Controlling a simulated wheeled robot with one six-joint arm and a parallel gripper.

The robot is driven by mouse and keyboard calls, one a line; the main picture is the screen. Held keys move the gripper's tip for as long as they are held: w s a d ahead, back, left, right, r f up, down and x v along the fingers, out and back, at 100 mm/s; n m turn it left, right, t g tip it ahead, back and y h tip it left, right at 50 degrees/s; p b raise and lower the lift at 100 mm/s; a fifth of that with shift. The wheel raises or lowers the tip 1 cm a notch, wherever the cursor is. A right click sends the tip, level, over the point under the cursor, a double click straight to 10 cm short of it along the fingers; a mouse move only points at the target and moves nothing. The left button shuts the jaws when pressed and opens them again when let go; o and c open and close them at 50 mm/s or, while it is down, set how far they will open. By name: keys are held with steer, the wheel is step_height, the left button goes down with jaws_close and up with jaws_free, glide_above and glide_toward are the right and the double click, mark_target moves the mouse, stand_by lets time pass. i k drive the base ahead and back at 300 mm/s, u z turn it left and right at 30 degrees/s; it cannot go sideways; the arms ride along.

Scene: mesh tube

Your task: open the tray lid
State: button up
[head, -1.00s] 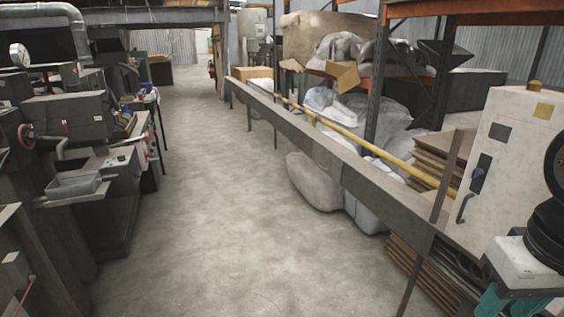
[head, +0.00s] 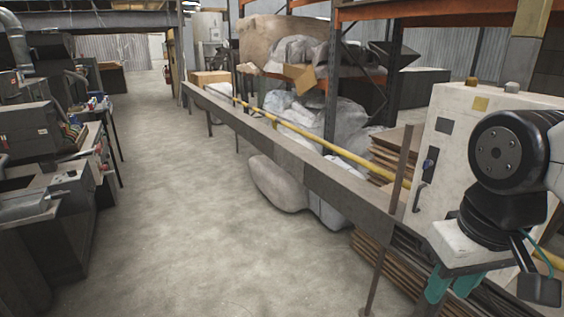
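I cannot make out a tray lid in the head view. A grey metal tray-like box (head: 24,206) shows on the machines at the left edge, but I cannot tell whether it is the task's tray. My gripper (head: 451,285) hangs at the lower right, below my black wrist joint. It has a pale body and teal finger parts. It is far across the aisle from the grey box and appears in front of the white cabinet. Nothing clearly shows in it. Its finger opening is too unclear to judge.
A long barrier rail (head: 290,150) with a yellow pipe (head: 352,157) runs along the right. Behind it are a white cabinet (head: 446,120), wrapped bundles (head: 300,112) and stacked boards. Dark machines (head: 30,130) line the left. The concrete aisle (head: 170,200) between is clear.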

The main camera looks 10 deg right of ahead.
mark_target(293, 164)
steer(key=u, duration=0.25)
steer(key=i, duration=1.2)
steer(key=u, duration=0.25)
steer(key=i, duration=2)
steer(key=z, duration=0.65)
steer(key=i, duration=0.9)
steer(key=z, duration=0.3)
